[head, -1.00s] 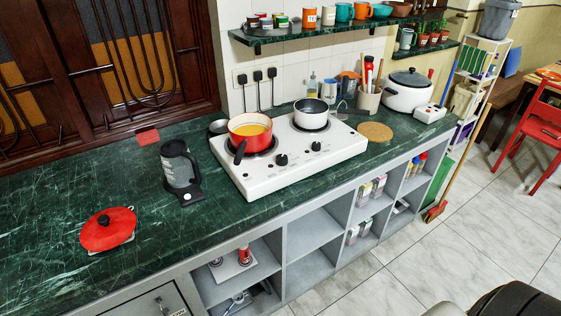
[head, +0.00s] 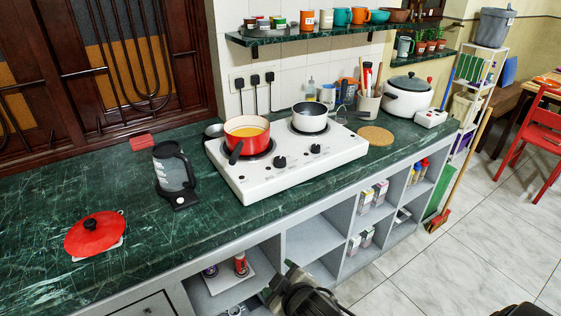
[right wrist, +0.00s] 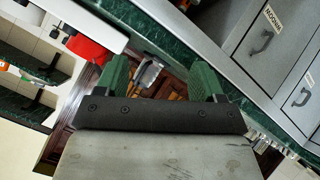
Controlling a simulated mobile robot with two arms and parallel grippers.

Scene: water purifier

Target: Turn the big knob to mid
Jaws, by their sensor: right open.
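The white two-burner stove (head: 300,171) stands on the green marble counter with two black knobs on its front. The left knob (head: 281,162) looks slightly larger than the right knob (head: 315,148). Their exact settings are too small to read. My right gripper (head: 278,280) is at the bottom of the head view, low in front of the shelves and apart from the knobs. In the right wrist view my right gripper (right wrist: 160,70) is open, its green-padded fingers wide apart with nothing held. My left gripper is not in view.
A red pot (head: 246,133) and a white saucepan (head: 310,117) sit on the burners. A glass jug appliance (head: 174,176) stands left of the stove, and a red lid (head: 95,233) lies farther left. Open shelves (head: 314,243) are below the counter.

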